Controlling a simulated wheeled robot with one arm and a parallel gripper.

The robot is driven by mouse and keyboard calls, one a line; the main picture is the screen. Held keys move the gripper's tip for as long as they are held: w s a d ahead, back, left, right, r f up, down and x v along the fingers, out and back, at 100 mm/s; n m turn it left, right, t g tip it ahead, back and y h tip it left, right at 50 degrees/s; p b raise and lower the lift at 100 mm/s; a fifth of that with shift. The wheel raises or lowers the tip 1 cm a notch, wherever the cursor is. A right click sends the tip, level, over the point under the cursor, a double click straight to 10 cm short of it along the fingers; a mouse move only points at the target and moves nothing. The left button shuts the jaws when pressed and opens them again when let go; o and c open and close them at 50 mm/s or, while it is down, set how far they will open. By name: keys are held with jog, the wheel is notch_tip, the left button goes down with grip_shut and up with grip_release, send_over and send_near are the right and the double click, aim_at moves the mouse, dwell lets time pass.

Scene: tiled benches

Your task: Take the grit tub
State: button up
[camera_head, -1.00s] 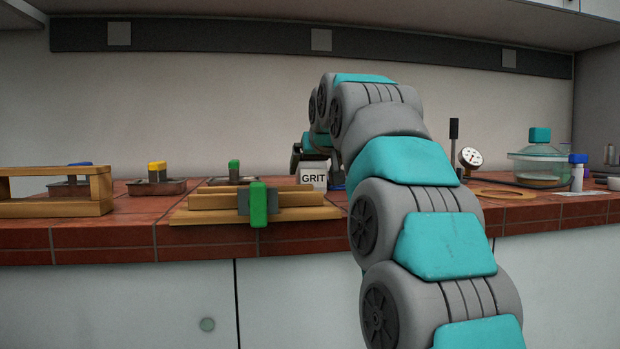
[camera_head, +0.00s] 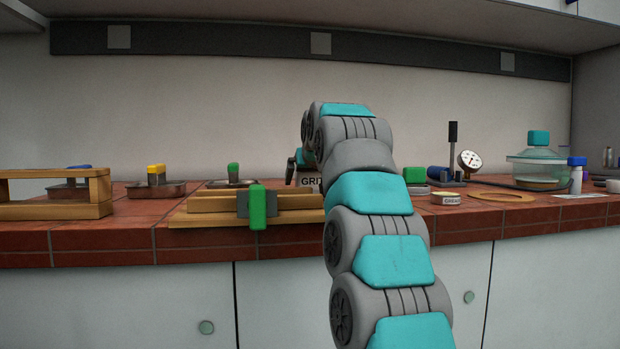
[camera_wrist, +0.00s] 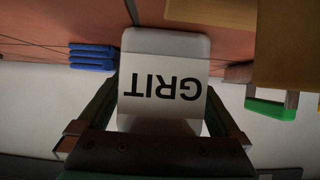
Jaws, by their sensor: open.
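The grit tub (camera_head: 310,181) is a pale tub with a "GRIT" label, standing on the tiled bench behind the wooden boards. In the head view my arm hides its right part. In the wrist view the tub (camera_wrist: 165,48) appears upside down, close to the camera and between the two fingers. My gripper (camera_wrist: 155,130) is open, with one finger on each side of the tub. Gaps show beside parts of the tub, and I cannot tell whether either finger touches it. In the head view only part of my gripper (camera_head: 292,170) shows, left of the tub.
Wooden boards with a green-handled clamp (camera_head: 257,207) lie in front of the tub. Trays with coloured blocks and a wooden frame (camera_head: 55,208) stand left. A grease tin (camera_head: 451,198), a gauge (camera_head: 469,160) and a glass vessel (camera_head: 540,170) stand right. Blue objects (camera_wrist: 93,57) lie near the tub.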

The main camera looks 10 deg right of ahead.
jog(key=c, duration=1.4)
jog(key=shift+r, duration=0.25)
